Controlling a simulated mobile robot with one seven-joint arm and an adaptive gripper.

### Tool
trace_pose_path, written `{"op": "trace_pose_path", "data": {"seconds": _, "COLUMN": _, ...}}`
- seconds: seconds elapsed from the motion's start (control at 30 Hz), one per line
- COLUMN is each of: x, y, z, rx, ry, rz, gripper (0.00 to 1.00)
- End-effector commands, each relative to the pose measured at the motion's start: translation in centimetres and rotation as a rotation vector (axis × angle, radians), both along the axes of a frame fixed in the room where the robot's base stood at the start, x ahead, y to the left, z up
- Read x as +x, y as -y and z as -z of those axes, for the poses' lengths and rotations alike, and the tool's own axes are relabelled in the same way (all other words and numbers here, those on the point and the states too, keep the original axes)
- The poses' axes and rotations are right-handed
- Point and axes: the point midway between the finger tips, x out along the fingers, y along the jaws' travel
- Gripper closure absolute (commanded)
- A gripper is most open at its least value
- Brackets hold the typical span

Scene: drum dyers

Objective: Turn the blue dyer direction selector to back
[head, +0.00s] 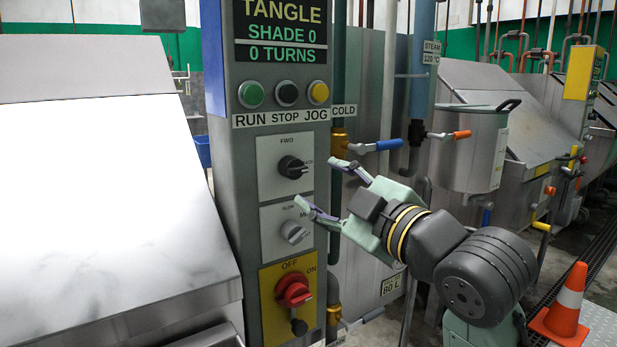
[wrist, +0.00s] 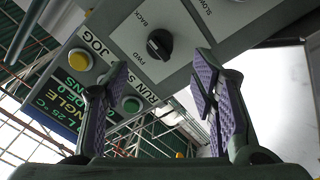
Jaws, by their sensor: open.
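The direction selector (head: 292,167) is a black knob on a white plate marked FWD and BACK, on the grey control column with a blue side strip (head: 214,50). I cannot tell for certain which mark its pointer faces. My gripper (head: 318,184) is open and empty, to the right of the selector plate and apart from the knob. In the wrist view the knob (wrist: 160,44) shows beyond and between the two purple-padded fingers of my gripper (wrist: 150,82), with the FWD and BACK labels beside it.
A speed selector (head: 294,232) sits below, and a red OFF/ON switch (head: 293,289) under that. RUN, STOP and JOG buttons (head: 287,94) are above. A blue-handled valve (head: 376,146) sticks out right of the column. An orange cone (head: 563,309) stands at lower right.

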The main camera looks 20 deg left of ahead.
Motion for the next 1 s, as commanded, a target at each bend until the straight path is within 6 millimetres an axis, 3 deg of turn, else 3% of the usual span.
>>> {"op": "trace_pose_path", "data": {"seconds": 0.23, "x": -1.9, "y": 2.4, "z": 0.2, "rx": 0.000, "ry": 0.001, "rz": 0.001, "gripper": 0.48}}
{"op": "trace_pose_path", "data": {"seconds": 0.67, "x": -2.1, "y": 2.5, "z": 0.2, "rx": 0.004, "ry": 0.001, "rz": -0.004, "gripper": 0.48}}
{"op": "trace_pose_path", "data": {"seconds": 0.77, "x": -2.2, "y": 0.2, "z": -0.5, "rx": 0.072, "ry": 0.007, "rz": -0.041, "gripper": 0.48}}
{"op": "trace_pose_path", "data": {"seconds": 0.87, "x": -3.1, "y": -4.1, "z": -2.1, "rx": 0.211, "ry": 0.024, "rz": -0.118, "gripper": 0.48}}
{"op": "trace_pose_path", "data": {"seconds": 1.0, "x": -6.6, "y": -10.8, "z": -5.0, "rx": 0.475, "ry": 0.047, "rz": -0.273, "gripper": 0.48}}
